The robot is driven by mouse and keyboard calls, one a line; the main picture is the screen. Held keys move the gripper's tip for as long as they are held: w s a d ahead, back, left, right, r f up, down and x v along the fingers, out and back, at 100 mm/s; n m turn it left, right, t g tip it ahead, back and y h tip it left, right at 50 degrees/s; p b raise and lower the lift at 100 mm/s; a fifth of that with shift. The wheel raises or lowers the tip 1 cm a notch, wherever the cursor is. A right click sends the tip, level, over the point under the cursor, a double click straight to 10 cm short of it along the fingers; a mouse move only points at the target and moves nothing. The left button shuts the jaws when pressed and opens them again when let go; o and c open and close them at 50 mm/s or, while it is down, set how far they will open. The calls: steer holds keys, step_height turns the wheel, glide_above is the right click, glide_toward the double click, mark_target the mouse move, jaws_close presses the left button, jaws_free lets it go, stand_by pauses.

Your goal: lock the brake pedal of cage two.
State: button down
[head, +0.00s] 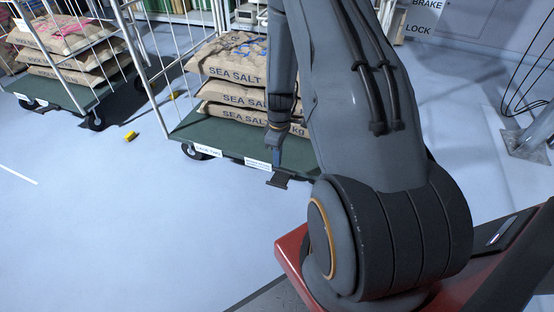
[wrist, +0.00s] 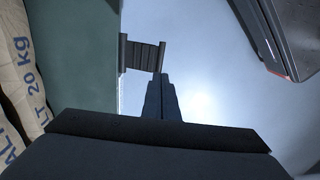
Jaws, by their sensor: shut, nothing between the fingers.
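Cage two (head: 232,139) is a wire roll cage with a green base, loaded with sea salt sacks; a white label on its front edge reads CAGE TWO. Its dark ribbed brake pedal (head: 278,180) sticks out from the front edge of the base. The pedal also shows in the wrist view (wrist: 142,54), beside the green base. My gripper (head: 278,164) points down just above the pedal, shut and empty. In the wrist view its closed fingertips (wrist: 159,78) overlap the pedal's near right corner. I cannot tell whether they touch it.
Another loaded cage (head: 76,94) stands at the left. A small yellow object (head: 130,136) lies on the floor between the cages. A sign reading BRAKE and LOCK (head: 420,16) is at the back right. The pale floor in front of the cages is clear.

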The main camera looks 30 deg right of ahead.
steer(key=f, duration=0.3)
steer(key=f+b, duration=0.1)
steer(key=f, duration=0.3)
steer(key=f+b, duration=0.1)
steer(key=f, duration=0.2)
steer(key=shift+s+a+f, duration=0.2)
steer(key=shift+a+f, duration=0.05)
step_height(320, 180, down, 6)
steer(key=s+a, duration=0.1)
steer(key=a, duration=0.1)
steer(key=shift+s+p, duration=0.2)
steer(key=shift+p, duration=0.25)
steer(key=shift+f, duration=0.1)
stand_by(0.5)
step_height(320, 180, up, 13)
steer(key=p, duration=0.6)
glide_above(277, 184)
steer(key=s+a, duration=0.5)
steer(key=a, duration=0.2)
steer(key=shift+d+f, duration=0.2)
